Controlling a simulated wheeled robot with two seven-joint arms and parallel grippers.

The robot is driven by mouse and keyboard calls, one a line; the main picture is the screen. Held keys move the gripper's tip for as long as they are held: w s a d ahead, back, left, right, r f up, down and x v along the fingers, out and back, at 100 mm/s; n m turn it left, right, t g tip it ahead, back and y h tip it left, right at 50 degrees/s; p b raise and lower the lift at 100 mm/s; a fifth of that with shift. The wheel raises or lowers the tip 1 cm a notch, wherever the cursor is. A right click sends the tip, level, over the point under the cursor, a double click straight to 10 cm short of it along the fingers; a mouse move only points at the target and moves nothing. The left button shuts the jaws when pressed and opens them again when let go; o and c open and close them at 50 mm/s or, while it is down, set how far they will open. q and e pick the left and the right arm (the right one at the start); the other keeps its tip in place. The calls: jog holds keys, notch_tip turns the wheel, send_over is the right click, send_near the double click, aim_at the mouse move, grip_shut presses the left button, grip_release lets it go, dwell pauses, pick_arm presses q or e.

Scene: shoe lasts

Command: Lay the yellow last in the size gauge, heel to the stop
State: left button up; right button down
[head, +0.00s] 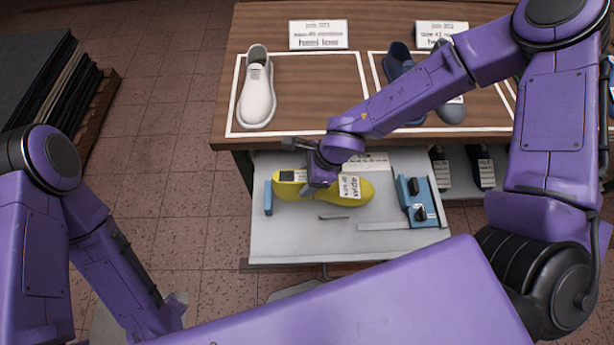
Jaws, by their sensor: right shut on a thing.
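The yellow last (352,192) is over the pale grey board of the size gauge (290,240), lying lengthwise left to right. Its narrower end, with a dark square on top, points left toward an upright blue stop (268,198); a small gap shows between them. A blue block with black knobs (420,202) stands at the gauge's right, apart from the last. My right gripper (318,182) is shut on the yellow last around its middle from above. I cannot tell whether the last touches the board. My left gripper is out of sight; only its arm shows at lower left.
Behind the gauge, a wooden table (380,20) has white-outlined areas and label cards. A white shoe (257,88) stands in the left area; dark blue and grey ones (450,110) stand farther right. More shoes sit on a lower shelf (462,180). Dark stacked sheets (50,75) are at left.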

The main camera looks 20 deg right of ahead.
jog(key=shift+w+a+f, duration=0.1)
jog(key=shift+w+f, duration=0.2)
jog(key=shift+f, duration=0.35)
jog(key=shift+f+b, duration=0.3)
jog(key=shift+b, duration=0.2)
jog(key=shift+s+a+f+b, duration=0.1)
jog(key=shift+s+f+b, duration=0.2)
jog(key=shift+f+b, duration=0.2)
jog(key=shift+f, duration=0.3)
jog(key=shift+w+f+b, duration=0.15)
jog(key=shift+f+b, duration=0.6)
jog(key=shift+f, duration=0.2)
jog(key=shift+f, duration=0.2)
